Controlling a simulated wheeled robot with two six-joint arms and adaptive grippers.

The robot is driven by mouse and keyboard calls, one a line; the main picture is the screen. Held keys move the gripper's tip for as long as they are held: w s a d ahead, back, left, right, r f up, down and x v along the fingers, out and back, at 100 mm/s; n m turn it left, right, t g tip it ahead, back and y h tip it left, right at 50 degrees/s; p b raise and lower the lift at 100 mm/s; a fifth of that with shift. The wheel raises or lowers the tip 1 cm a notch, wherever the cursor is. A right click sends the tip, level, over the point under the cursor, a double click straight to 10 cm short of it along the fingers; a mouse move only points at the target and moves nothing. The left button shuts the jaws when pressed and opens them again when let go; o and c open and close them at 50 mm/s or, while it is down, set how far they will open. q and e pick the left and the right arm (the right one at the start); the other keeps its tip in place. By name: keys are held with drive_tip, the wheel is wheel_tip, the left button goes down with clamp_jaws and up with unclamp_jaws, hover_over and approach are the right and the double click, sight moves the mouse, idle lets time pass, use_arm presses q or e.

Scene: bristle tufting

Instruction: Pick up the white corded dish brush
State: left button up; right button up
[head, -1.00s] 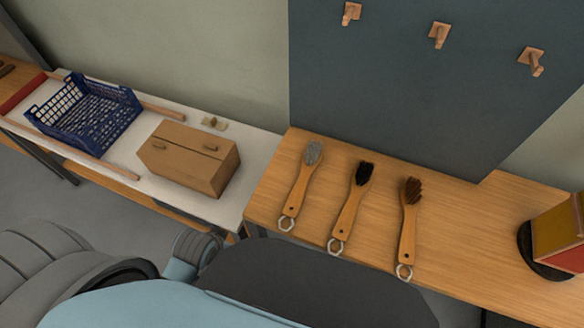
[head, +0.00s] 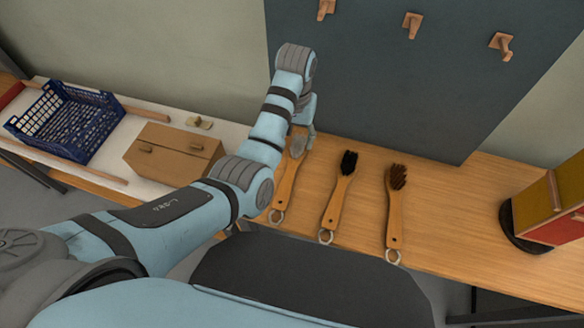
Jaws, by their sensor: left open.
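The brush with the pale grey-white bristle head (head: 297,145) lies on the wooden table, its wooden handle running down to a pale cord loop (head: 277,216). My left gripper (head: 307,138) is open over the head end of this brush, and my left arm covers part of it. I cannot tell whether the fingers touch it. A black-bristled brush (head: 337,198) and a brown-bristled brush (head: 395,208) lie to its right, each with a loop at its handle end. My right gripper is out of view.
A cardboard box (head: 172,153) and a blue crate (head: 64,122) stand on the white table at left. A dark board with wooden pegs (head: 412,25) rises behind the brushes. A red and yellow block on a black base (head: 520,232) stands at right. The wooden table (head: 455,230) between is clear.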

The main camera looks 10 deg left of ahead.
sight(292, 169)
use_arm(q)
drive_tip(key=f, duration=0.4)
drive_tip(key=f+b, duration=0.1)
drive_tip(key=f, duration=0.3)
drive_tip(key=s+f+b, duration=0.1)
drive_tip(key=f, duration=0.3)
drive_tip(key=shift+a+f, duration=0.25)
drive_tip(key=shift+a, duration=0.05)
drive_tip(key=shift+w, duration=0.1)
drive_tip(key=shift+r, duration=0.1)
clamp_jaws()
